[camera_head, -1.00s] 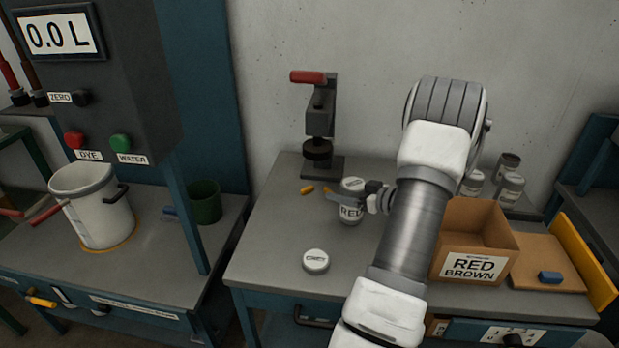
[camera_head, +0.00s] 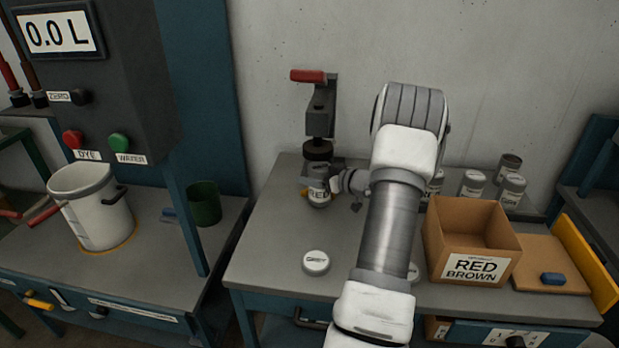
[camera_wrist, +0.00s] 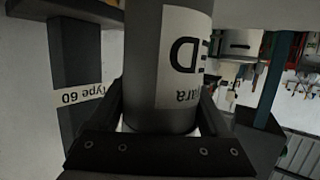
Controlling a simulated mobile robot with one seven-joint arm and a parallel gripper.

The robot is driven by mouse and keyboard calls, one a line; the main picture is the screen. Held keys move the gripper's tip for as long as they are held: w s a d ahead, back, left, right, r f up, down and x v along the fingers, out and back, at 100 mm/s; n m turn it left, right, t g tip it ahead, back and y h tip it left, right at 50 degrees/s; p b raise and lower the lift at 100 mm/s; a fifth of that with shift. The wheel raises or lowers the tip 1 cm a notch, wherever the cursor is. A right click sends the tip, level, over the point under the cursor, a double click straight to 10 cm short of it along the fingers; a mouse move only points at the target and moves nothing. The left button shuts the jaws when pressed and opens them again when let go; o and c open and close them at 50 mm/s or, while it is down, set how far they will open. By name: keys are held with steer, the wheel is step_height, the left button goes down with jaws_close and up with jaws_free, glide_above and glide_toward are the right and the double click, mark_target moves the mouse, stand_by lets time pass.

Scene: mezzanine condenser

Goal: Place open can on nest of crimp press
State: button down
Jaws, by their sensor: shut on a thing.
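The can (camera_head: 319,186), grey with a white "RED" label, is held in my gripper (camera_head: 334,182). It stands in front of the crimp press (camera_head: 319,122), just below the press's dark round head in the head view. The press has a red handle, and its nest is hidden behind the can and my gripper. In the wrist view the can (camera_wrist: 168,70) sits between both fingers, and the press column (camera_wrist: 82,60) with a "Type 60" label is close on the left. I cannot tell whether the can touches the nest.
A round lid (camera_head: 316,262) lies at the bench front. Several cans (camera_head: 473,184) stand at the back right. A cardboard box (camera_head: 470,243) marked "RED BROWN" is right of my arm. The bench between press and lid is clear.

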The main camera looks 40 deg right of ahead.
steer(key=shift+w+a, duration=0.1)
steer(key=shift+w, duration=0.45)
steer(key=shift+f, duration=0.55)
steer(key=shift+f+b, duration=0.2)
steer(key=shift+b, duration=0.1)
jaws_free()
steer(key=shift+r, duration=0.3)
steer(key=p+v, duration=0.1)
steer(key=v, duration=1.1)
steer(key=shift+p, duration=0.35)
steer(key=shift+f, duration=0.1)
